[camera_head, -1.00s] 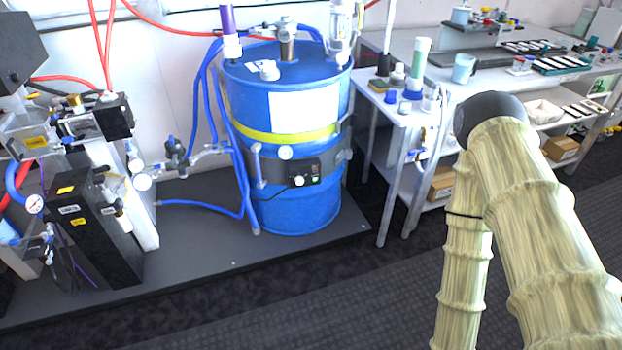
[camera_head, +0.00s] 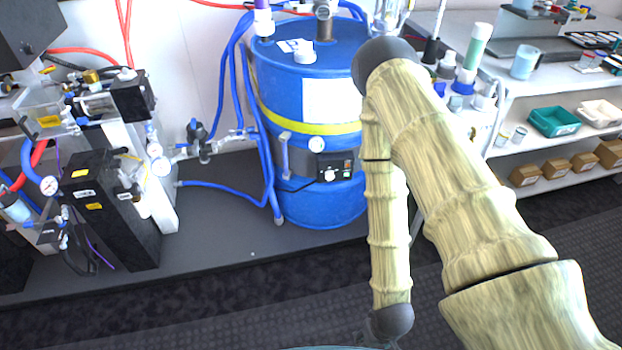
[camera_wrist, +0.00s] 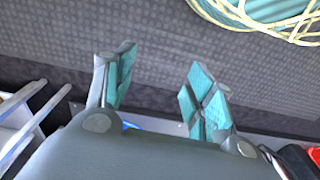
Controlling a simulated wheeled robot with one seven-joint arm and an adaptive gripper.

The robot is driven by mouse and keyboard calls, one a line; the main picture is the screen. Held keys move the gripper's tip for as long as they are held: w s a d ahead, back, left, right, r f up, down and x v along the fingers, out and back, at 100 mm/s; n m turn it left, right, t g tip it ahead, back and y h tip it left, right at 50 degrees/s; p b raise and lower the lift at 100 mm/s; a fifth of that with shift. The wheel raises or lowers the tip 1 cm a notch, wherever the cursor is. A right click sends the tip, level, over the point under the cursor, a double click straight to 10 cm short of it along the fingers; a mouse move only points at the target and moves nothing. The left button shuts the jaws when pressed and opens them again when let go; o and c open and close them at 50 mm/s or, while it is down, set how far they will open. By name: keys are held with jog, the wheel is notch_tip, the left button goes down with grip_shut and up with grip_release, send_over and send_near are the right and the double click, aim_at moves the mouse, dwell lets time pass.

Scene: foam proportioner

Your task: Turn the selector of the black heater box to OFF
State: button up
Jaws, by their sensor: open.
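The black heater box (camera_head: 333,167) sits on a dark band around the blue drum (camera_head: 300,200) in the head view. Its pale round selector (camera_head: 329,175) shows on its front, with a small green spot beside it. The selector's marked position is too small to read. My gripper is hidden in the head view, where my sleeved arm reaches in from the right. In the wrist view my gripper (camera_wrist: 160,95) is open, with teal-padded fingers apart and nothing between them. It hangs over dark floor, away from the heater box.
A black unit with a gauge (camera_head: 49,185) and hoses stands at left on the dark platform (camera_head: 230,245). Shelves with boxes (camera_head: 555,168) stand at right. The wrist view shows a yellowish coil (camera_wrist: 265,20) at its top. Carpet in front of the platform is clear.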

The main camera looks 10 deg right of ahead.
jog(key=w+f+n+t+b, duration=0.1)
jog(key=w+f+t+b, duration=0.1)
jog(key=w+f+b, duration=0.3)
jog(key=w+f+n+t+b, duration=0.1)
jog(key=w+f+b, duration=0.15)
jog(key=w, duration=0.55)
jog(key=n+t+h+b, duration=0.1)
jog(key=n+t+b, duration=0.95)
jog(key=b, duration=1.95)
send_near(330, 178)
jog(key=w+f+m+t+b, duration=0.1)
jog(key=w, duration=0.1)
jog(key=w+f+m+t+b, duration=0.1)
jog(key=w, duration=0.1)
jog(key=w+f+m+t+b, duration=0.1)
jog(key=w+m, duration=0.1)
jog(key=w, duration=0.1)
jog(key=shift+w+d+t, duration=0.1)
jog(key=shift+d+t, duration=0.25)
jog(key=shift+w, duration=0.6)
jog(key=c, duration=1)
